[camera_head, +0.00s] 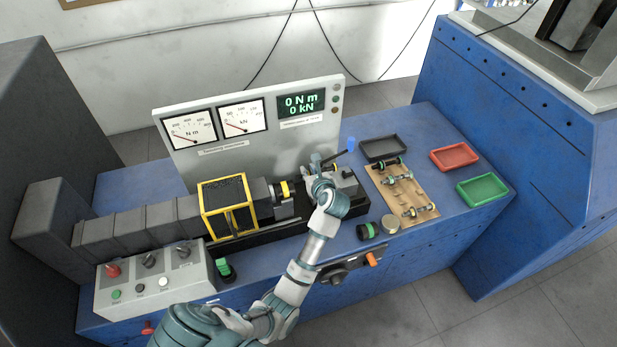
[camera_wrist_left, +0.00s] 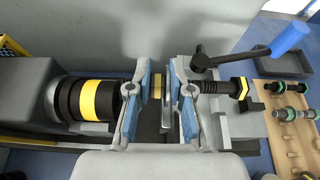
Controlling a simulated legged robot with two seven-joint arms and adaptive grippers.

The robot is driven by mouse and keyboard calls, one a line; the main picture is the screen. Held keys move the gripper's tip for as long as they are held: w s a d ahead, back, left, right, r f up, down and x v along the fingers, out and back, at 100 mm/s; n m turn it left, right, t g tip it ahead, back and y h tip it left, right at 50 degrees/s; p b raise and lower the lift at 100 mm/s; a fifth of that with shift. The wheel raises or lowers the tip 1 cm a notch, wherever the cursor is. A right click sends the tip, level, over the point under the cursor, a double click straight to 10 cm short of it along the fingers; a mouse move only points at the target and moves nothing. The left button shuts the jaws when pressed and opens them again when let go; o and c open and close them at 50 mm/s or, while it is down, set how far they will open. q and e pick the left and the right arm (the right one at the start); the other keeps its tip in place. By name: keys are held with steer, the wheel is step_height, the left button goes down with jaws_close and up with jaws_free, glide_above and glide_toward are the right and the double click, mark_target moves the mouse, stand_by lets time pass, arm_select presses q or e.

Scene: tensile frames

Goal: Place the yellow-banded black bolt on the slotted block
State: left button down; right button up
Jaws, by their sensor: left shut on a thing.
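My left gripper (camera_head: 318,176) is at the machine, between its chuck and the block on the right. In the left wrist view its blue-padded fingers (camera_wrist_left: 160,98) are shut on a small part with a yellow band (camera_wrist_left: 158,86), mostly hidden between them; I take it for the yellow-banded black bolt. A grey plate (camera_wrist_left: 167,112) stands beside the band. Just right of the fingers, a black threaded piece with a yellow-edged hex head (camera_wrist_left: 240,89) lies along the same line, by a grey block (camera_wrist_left: 205,122). I cannot tell whether these parts join, or which block is slotted. My right gripper is out of view.
The yellow-banded chuck (camera_wrist_left: 92,99) is close left of the fingers. A blue-handled lever (camera_wrist_left: 288,38) rises at right. A wooden rack (camera_head: 412,205) holds several bolts. Black (camera_head: 383,148), red (camera_head: 455,157) and green (camera_head: 484,190) trays stand around it. A gauge panel (camera_head: 250,150) stands behind.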

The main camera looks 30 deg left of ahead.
arm_select(q)
steer(key=f, duration=0.1)
steer(key=d+f, duration=0.1)
steer(key=f, duration=0.1)
steer(key=shift+w+d+f, duration=0.15)
steer(key=shift+d, duration=0.05)
steer(key=shift+f, duration=0.1)
steer(key=shift+a+f, duration=0.2)
steer(key=shift+a, duration=0.2)
steer(key=shift+a+f, duration=0.1)
steer(key=shift+f, duration=0.15)
steer(key=c, duration=1.1)
jaws_free()
steer(key=shift+s+d, duration=0.2)
steer(key=shift+d, duration=0.05)
steer(key=shift+o, duration=0.2)
steer(key=shift+f, duration=0.1)
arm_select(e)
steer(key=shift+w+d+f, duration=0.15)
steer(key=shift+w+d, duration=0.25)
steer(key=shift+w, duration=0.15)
arm_select(q)
steer(key=shift+a, duration=0.1)
